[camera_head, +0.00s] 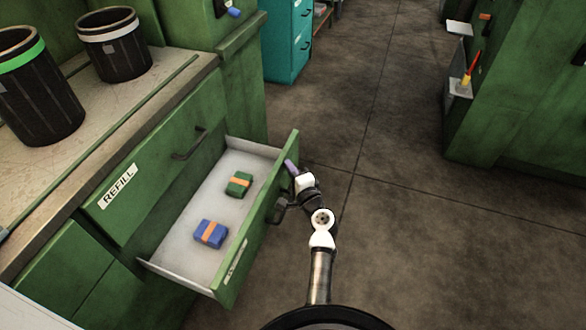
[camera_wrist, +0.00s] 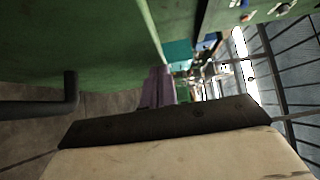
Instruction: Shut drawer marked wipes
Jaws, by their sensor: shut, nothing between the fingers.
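A green drawer (camera_head: 264,218) stands pulled out from the cabinet below the worktop. A label (camera_head: 236,259) is on its front, too slanted to read. Inside lie a green pack (camera_head: 239,184) and a blue pack (camera_head: 211,234), each with an orange band. My gripper (camera_head: 291,168) is outside the drawer, at the far end of its front panel. Its purple fingers (camera_wrist: 157,88) are shut and empty, close to the green panel (camera_wrist: 80,40) in the wrist view. I cannot tell whether they touch it. A dark bar handle (camera_wrist: 70,92) sticks out from that panel.
A shut drawer marked REFILL (camera_head: 118,187) sits above the open one. Two black bins (camera_head: 38,95) (camera_head: 115,48) stand on the worktop (camera_head: 150,95). A teal cabinet (camera_head: 288,40) is at the back, a green cabinet (camera_head: 515,110) at right. The floor between is clear.

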